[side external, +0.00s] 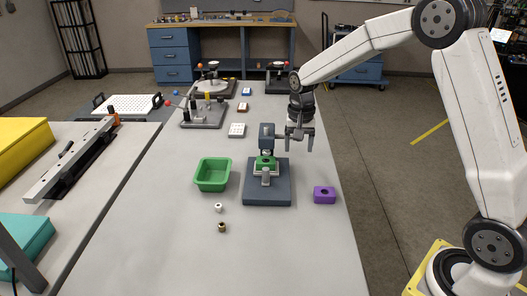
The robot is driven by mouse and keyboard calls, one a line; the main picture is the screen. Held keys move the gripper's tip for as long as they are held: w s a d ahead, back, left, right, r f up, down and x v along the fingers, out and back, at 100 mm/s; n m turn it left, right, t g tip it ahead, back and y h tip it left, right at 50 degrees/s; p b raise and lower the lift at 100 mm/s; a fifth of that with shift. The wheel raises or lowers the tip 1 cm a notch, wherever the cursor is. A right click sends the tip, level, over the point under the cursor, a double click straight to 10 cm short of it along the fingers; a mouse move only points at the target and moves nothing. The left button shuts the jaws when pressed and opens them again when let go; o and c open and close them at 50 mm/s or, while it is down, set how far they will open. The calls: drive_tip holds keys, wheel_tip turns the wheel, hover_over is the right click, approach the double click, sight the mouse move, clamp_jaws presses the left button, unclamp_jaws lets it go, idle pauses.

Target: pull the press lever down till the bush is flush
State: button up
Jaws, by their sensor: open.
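The press stands on a dark blue-grey base (267,196) in the middle of the table, with an upright dark head (266,131). A green block (265,162) sits under the head, with a pale grey part in front of it. The bush in the block is too small to make out. My gripper (300,146) is open, pointing down just right of the press head. A short grey bar, perhaps the press lever (281,137), reaches from the head towards the left finger. I cannot tell whether they touch.
A white ring (218,207) and a brass bush (222,227) lie in front. Several fixtures stand behind. The table's near end is clear.

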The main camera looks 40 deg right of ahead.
drive_tip(key=shift+r, duration=2.75)
